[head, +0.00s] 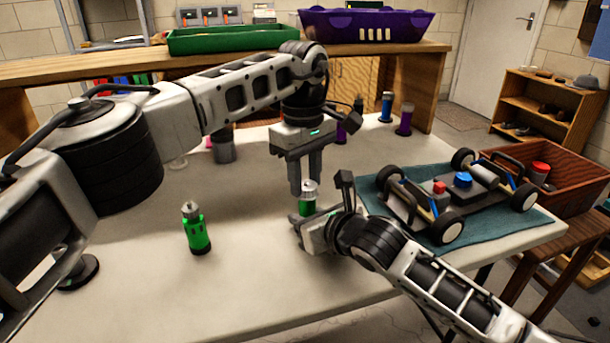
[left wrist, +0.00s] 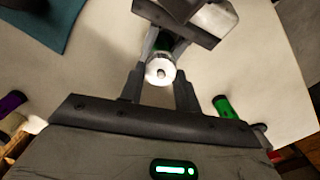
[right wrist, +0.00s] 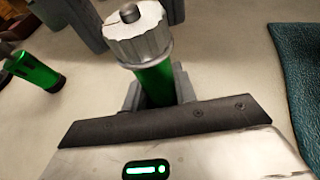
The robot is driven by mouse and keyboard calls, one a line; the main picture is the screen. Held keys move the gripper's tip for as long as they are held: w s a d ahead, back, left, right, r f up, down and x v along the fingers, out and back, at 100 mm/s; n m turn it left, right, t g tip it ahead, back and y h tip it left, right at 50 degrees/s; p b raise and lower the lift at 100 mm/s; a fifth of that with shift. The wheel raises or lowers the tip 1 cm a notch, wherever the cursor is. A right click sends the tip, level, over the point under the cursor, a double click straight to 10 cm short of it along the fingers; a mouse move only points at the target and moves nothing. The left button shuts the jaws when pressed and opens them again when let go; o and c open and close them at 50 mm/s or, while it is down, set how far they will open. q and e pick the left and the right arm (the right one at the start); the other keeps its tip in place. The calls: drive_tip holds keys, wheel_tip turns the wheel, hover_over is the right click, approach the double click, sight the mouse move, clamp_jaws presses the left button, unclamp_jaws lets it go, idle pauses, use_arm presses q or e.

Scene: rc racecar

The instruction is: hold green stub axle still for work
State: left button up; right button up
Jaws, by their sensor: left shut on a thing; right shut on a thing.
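A green stub axle (head: 306,207) with a silver knurled cap (head: 309,187) stands upright at mid-table. My right gripper (head: 302,226) is shut on its green body from the side, low near the tabletop. My left gripper (head: 307,189) points straight down from above, its fingers closed on the silver cap. The left wrist view shows the cap (left wrist: 160,71) between the fingertips. In the right wrist view the green body (right wrist: 155,84) sits between the fingers, below the cap (right wrist: 138,35). The lower end of the axle is hidden by my right gripper.
A second green part (head: 197,232) with a silver top stands apart to the left. The racecar chassis (head: 445,200) rests on a teal mat (head: 510,224) to the right. Purple and blue cylinders stand behind. The table front is clear.

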sight(306, 181)
use_arm(q)
drive_tip(key=shift+d+m, duration=0.15)
drive_tip(key=shift+m, duration=0.95)
use_arm(e)
drive_tip(key=shift+d+f, duration=0.1)
drive_tip(key=shift+f, duration=0.35)
use_arm(q)
drive_tip(key=o, duration=1)
drive_tip(key=shift+r, duration=0.1)
wheel_tip(306, 181, up, 8)
drive_tip(key=shift+f, duration=0.25)
